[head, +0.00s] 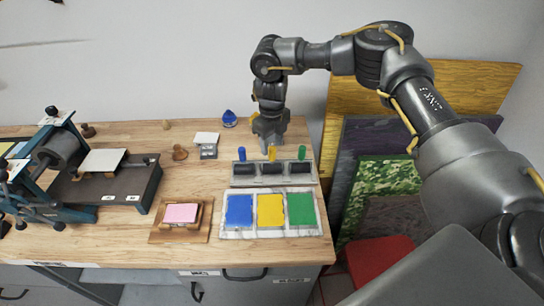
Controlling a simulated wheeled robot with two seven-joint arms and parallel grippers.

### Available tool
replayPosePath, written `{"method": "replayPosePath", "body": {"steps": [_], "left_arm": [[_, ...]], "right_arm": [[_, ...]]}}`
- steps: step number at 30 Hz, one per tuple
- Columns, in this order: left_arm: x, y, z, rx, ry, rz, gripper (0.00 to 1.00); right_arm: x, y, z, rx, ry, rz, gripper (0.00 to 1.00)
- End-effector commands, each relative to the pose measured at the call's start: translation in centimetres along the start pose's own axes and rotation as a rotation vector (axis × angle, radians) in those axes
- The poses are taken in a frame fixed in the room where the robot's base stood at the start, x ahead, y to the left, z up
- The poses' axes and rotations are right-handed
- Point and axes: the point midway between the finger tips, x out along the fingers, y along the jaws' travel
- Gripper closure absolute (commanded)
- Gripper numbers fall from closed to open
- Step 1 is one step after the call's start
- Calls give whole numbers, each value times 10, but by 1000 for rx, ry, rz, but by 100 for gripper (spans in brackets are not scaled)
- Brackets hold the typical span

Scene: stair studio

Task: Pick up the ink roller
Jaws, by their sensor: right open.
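Three ink rollers stand in a grey rack (273,183) near the right end of the wooden table. Their upright handles are blue (241,152), yellow (271,153) and green (302,152), with dark rollers below. My right gripper (270,148) points down at the yellow-handled roller from behind and above. It is open, with its fingertips close to the yellow handle; I cannot tell whether they touch it. My left gripper is not in view.
A tray (229,234) with blue, yellow and green ink pads lies in front of the rack. A pink block on a wooden board (158,237) and a printing press (75,165) stand to the left. A blue-topped object (229,119) stands behind. Coloured panels lean right of the table.

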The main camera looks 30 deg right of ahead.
Motion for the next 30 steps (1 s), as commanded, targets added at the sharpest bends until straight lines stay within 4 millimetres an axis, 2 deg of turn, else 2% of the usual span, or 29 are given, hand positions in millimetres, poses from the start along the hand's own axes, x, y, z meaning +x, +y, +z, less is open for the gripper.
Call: {"method": "replayPosePath", "body": {"steps": [6,12,20,30], "left_arm": [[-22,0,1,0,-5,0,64],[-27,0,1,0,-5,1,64],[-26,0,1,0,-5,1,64],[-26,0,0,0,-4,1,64]], "right_arm": [[23,-3,-1,1,6,0,52],[48,-3,-1,1,4,0,52],[51,-3,0,1,2,0,52],[51,-3,0,1,2,0,96]]}}
